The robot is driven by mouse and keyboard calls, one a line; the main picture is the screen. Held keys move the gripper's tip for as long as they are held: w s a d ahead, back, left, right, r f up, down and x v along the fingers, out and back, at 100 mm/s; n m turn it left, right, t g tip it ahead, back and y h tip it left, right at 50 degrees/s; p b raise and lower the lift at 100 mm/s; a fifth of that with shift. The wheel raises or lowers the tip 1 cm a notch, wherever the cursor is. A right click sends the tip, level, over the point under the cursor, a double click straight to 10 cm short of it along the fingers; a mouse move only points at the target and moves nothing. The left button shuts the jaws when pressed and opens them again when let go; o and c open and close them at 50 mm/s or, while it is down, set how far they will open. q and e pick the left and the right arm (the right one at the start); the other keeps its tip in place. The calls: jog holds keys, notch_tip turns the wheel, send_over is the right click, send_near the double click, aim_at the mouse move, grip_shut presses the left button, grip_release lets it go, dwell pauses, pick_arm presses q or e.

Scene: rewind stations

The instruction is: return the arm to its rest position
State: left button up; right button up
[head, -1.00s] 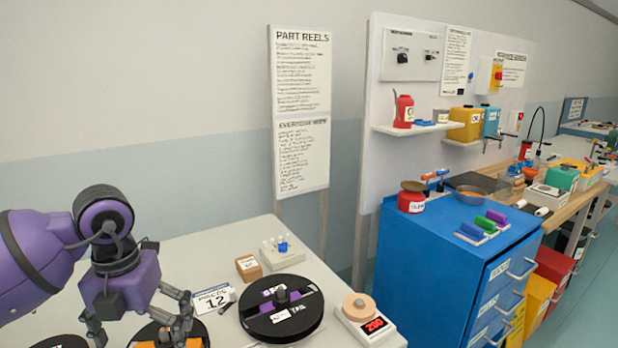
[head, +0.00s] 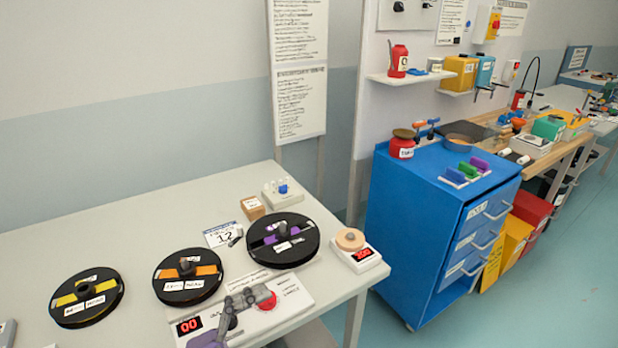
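Neither of my grippers nor any arm shows in the head view now. On the white table (head: 80,227) lie three black reels in a row. They are a reel with a yellow band (head: 87,298), a reel with an orange band (head: 188,275) and a reel with a purple band (head: 283,240). A white device (head: 290,302) with a red display, a grey arm and a red knob sits at the table's front edge.
A scale (head: 352,250) with a tan disc stands at the table's right end. A number 12 card (head: 222,234), a small brown box (head: 252,207) and a peg block (head: 283,193) lie behind the reels. A blue drawer cabinet (head: 420,210) stands to the right, with floor between.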

pick_arm(q)
jog(key=s+a+f+n+t+y+p, duration=0.25)
jog(key=a+f+n+t+y, duration=0.35)
jog(key=a+f+n+y, duration=0.75)
jog(key=s+f+n+g+y, duration=0.1)
jog(key=s+f+n+g, duration=0.2)
jog(key=s+f, duration=0.3)
jog(key=s+a+f+n+g+y, duration=0.1)
jog(key=s+f+n, duration=0.4)
jog(key=s, duration=0.8)
notch_tip(320, 180, down, 2)
jog(key=g+y, duration=0.1)
jog(key=g, duration=0.1)
jog(key=shift+s+f+g+p, duration=0.25)
jog(key=shift+g+p, duration=0.05)
jog(key=shift+p, duration=0.05)
pick_arm(e)
jog(key=shift+t, duration=0.3)
jog(key=r, duration=0.1)
jog(key=w+r, duration=0.2)
jog(key=r, duration=0.1)
jog(key=shift+a, duration=0.25)
pick_arm(q)
jog(key=shift+n+y, duration=0.25)
pick_arm(e)
jog(key=shift+w+a+r, duration=0.15)
jog(key=shift+w+r, duration=0.1)
jog(key=shift+w, duration=0.3)
jog(key=shift+s, duration=0.1)
